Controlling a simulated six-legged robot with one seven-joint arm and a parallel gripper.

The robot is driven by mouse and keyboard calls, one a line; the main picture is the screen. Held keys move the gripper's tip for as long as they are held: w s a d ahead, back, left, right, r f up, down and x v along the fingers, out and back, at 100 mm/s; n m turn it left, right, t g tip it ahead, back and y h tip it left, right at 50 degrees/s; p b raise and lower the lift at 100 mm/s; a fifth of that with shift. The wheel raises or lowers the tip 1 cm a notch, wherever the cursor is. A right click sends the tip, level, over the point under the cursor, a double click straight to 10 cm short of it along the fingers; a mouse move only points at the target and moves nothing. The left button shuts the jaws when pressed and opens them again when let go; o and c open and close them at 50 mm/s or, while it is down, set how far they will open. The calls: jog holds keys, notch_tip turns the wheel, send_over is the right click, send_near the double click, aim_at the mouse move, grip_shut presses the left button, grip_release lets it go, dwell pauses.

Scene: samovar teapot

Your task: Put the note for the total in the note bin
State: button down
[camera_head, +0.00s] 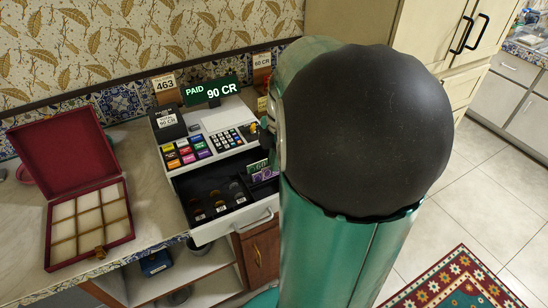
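The cash register (213,128) shows "PAID 90 CR" on its green display (210,91). Its drawer (234,224) is pulled open. Dark coin cups (219,205) with small labels fill the left part of the drawer. Green and purple notes (258,169) show in the right part, partly hidden by my arm. I cannot tell which compartment is the note bin, and I cannot read the notes' values. My large dark and green arm covers the middle right. A small orange and dark piece at its left edge may belong to my gripper; its fingers are not clear.
An open red box (92,246) with pale compartments stands on the counter at left. Open shelves lie below the counter. Tiled floor (488,196) and a patterned rug (458,283) are at right.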

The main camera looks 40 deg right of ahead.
jog(key=shift+a+f, duration=0.15)
jog(key=shift+f, duration=3.6)
jog(key=c, duration=1.2)
grip_release()
jog(key=shift+r, duration=3.55)
